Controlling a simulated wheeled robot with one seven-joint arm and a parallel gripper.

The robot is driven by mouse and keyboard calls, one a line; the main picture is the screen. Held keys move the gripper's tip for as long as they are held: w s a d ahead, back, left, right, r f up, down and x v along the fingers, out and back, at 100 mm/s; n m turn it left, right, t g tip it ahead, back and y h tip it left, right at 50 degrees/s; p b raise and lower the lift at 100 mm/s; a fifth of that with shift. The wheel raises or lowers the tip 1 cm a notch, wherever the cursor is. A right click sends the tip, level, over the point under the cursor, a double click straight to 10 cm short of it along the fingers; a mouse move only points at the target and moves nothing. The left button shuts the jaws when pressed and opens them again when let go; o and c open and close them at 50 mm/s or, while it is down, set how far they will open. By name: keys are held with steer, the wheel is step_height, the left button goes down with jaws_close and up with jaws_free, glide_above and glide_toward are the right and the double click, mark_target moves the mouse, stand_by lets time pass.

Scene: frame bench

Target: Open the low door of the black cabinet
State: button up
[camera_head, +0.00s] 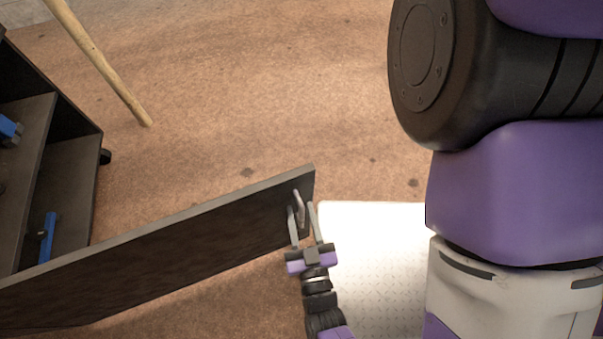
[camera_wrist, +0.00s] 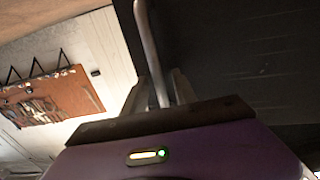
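The low door (camera_head: 160,250) of the black cabinet (camera_head: 62,160) stands swung out wide, a long dark panel reaching from the lower left to the middle of the head view. Its metal bar handle (camera_head: 299,206) is near the free end, and it also shows in the wrist view (camera_wrist: 148,45). My gripper (camera_head: 303,222) is at the handle with its fingers apart. In the wrist view the bar runs between the two fingers (camera_wrist: 159,88), with space visible beside it. Whether a finger touches the bar, I cannot tell.
Blue items (camera_head: 47,238) are inside the open cabinet at the left. A wooden pole (camera_head: 110,75) is behind it. The brown floor beyond the door is clear. In the wrist view, a tool board (camera_wrist: 45,97) hangs on a pale wall.

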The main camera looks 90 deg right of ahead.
steer(key=v, duration=0.7)
steer(key=shift+a, duration=0.3)
